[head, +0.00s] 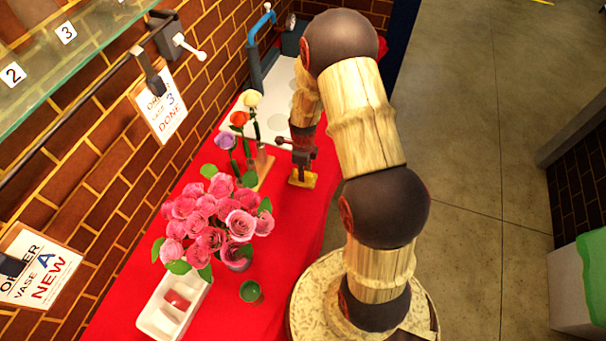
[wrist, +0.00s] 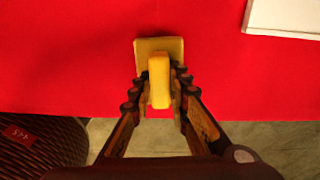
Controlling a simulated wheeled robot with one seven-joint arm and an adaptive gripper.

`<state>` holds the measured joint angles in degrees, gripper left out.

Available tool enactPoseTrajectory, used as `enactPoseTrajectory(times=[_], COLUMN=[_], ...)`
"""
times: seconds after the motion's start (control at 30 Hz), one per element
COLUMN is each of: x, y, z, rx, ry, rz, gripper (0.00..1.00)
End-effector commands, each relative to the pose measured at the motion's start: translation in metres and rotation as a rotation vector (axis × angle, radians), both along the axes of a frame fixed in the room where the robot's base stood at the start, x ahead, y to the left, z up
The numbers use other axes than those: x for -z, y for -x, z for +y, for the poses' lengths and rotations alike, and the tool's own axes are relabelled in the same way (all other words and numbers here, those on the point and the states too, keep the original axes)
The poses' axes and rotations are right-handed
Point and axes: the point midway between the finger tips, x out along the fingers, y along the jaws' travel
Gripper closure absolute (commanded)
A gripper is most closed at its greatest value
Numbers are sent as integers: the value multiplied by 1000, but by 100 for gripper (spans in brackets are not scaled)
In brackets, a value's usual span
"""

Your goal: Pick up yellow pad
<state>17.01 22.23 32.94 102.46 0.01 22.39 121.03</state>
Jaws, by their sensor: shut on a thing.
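The yellow pad (head: 303,180) is at the right edge of the red table, below my gripper (head: 302,160). In the wrist view the yellow pad (wrist: 146,47) shows as a flat square base with a raised yellow block on top. My gripper (wrist: 158,92) is shut on that raised block, with one toothed finger on each side. Part of the base is hidden behind the block and fingers. I cannot tell whether the pad touches the table.
A vase of pink roses (head: 215,222), a white tray (head: 160,318) with a red item, and a small green cup (head: 250,291) stand nearer. Single flowers in a wooden rack (head: 264,172) are left of my gripper. A white board (head: 285,95) lies behind.

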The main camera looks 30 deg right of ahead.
Motion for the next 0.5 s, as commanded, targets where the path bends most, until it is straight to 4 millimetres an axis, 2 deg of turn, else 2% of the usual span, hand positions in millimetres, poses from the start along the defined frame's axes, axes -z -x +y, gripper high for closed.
enactPoseTrajectory(times=[0.17, 0.47, 0.5], x=[-28, -88, -91], y=[-1, 49, 60], z=[0, 18, 21], rx=[0, 0, -1], ry=[1, 1, 1], rz=[-3, -3, -1], gripper=[100, 100, 100])
